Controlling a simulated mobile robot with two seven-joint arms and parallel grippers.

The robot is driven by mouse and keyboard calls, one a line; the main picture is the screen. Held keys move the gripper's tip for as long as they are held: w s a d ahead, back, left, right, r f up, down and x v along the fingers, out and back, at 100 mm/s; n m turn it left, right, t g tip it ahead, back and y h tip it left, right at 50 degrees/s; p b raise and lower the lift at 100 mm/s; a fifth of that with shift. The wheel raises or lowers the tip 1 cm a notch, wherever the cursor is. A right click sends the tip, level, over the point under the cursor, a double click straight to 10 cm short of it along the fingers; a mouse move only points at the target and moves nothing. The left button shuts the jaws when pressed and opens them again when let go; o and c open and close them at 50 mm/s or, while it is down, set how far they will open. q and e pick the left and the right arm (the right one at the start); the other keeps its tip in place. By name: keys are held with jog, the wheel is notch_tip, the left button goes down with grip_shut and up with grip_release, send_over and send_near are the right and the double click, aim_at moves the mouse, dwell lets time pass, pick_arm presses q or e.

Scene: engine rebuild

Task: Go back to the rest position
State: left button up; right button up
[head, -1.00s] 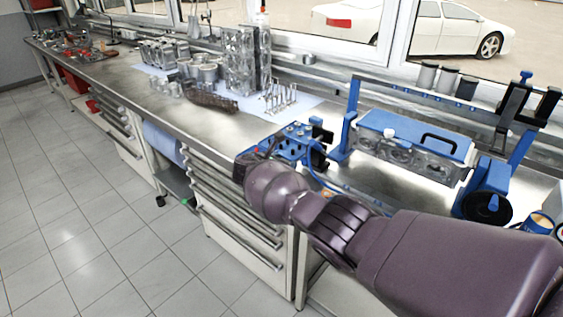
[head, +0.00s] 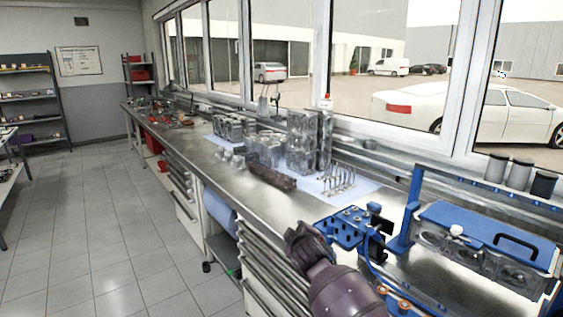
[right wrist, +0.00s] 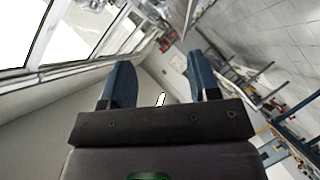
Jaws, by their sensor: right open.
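My right gripper (right wrist: 160,72) shows in the right wrist view with its two blue fingers wide apart and nothing between them. In the head view my right arm comes in from the bottom, beside a blue fixture block (head: 352,226) at the bench's front edge. Its fingers are not clear there, and I cannot tell whether the arm touches the block. My left gripper is in neither view.
The long metal workbench (head: 206,160) runs along the windows. It carries a blue engine stand (head: 490,225), a row of upright valves (head: 338,180), a brown elongated part (head: 272,177) and tall grey engine blocks (head: 303,140). The tiled floor (head: 95,235) at left is clear.

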jog(key=s+d+f+m+g, duration=0.1)
jog(key=s+d+f+m, duration=0.3)
jog(key=s, duration=1.1)
jog(key=s+d+f+m+h+b, duration=0.1)
jog(key=s+d+f+m, duration=0.2)
jog(key=s+d+f, duration=0.8)
jog(key=s+d+f+m+g, duration=0.1)
jog(key=s+d+f+m, duration=0.3)
jog(key=s, duration=1.5)
jog(key=d+f, duration=0.4)
jog(key=shift+m+g+h, duration=0.3)
